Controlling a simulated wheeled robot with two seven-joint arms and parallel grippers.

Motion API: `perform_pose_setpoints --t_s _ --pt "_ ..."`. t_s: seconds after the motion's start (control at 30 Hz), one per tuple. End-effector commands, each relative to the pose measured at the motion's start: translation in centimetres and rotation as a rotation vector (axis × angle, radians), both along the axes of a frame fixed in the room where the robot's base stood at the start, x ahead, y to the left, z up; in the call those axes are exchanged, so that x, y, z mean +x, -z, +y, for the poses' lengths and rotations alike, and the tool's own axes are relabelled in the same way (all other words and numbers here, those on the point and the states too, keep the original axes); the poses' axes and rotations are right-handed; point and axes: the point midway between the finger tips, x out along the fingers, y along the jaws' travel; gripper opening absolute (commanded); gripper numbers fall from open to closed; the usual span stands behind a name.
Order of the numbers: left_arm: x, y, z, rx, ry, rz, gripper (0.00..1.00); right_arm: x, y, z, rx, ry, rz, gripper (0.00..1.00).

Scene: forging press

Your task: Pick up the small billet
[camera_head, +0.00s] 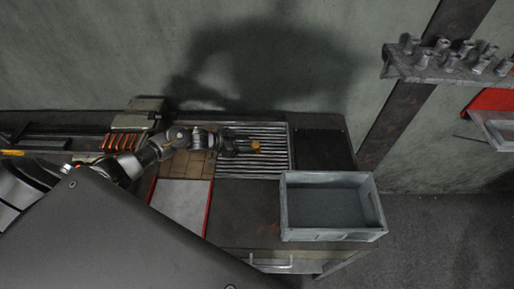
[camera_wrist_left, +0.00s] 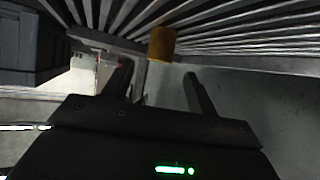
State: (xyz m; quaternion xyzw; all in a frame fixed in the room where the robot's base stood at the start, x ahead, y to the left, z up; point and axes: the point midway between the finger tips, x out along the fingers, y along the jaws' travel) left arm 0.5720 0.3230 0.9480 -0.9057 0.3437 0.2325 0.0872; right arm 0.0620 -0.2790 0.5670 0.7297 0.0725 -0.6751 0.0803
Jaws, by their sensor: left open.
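In the left wrist view the billet (camera_wrist_left: 162,43) stands near the edge of the slats, ahead of the fingers. My left gripper (camera_head: 236,147) reaches over the rack from the left, its tips close to the billet's left side. In the left wrist view the left gripper (camera_wrist_left: 158,82) has its two dark fingers spread, with nothing held between them. Whether a finger touches the billet I cannot tell. My right gripper is not in view.
A grey open bin (camera_head: 330,235) stands on the bench front right of the rack. A dark plate (camera_head: 322,150) lies right of the rack. A shelf with several metal cylinders (camera_head: 440,70) hangs at upper right. A red-edged pale panel (camera_head: 182,205) lies left of the bin.

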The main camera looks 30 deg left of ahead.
Motion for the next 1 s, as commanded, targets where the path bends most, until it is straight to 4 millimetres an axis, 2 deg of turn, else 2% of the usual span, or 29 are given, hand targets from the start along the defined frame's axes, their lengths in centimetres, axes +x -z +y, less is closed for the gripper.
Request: perform_pose_setpoints --t_s 0.1,0.2,0.33,0.53,0.83,1.0 --pt "0.2 0.1 -0.2 0.001 0.003 -0.001 0.58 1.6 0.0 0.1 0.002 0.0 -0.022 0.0" --pt "0.4 0.4 -0.4 0.0 0.003 -0.001 0.58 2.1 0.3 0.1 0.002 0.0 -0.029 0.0" --pt "1.2 1.5 -1.1 -0.001 0.002 -0.001 0.58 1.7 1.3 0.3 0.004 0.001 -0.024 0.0" --pt "3.0 3.1 -2.6 -0.002 0.004 -0.002 0.58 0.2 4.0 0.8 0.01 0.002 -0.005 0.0" --pt "3.5 2.9 -3.0 -0.001 0.003 0.0 0.58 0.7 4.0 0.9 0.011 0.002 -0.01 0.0" --pt "3.5 2.9 -3.0 -0.001 0.003 0.0 0.35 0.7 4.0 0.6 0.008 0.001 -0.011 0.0"
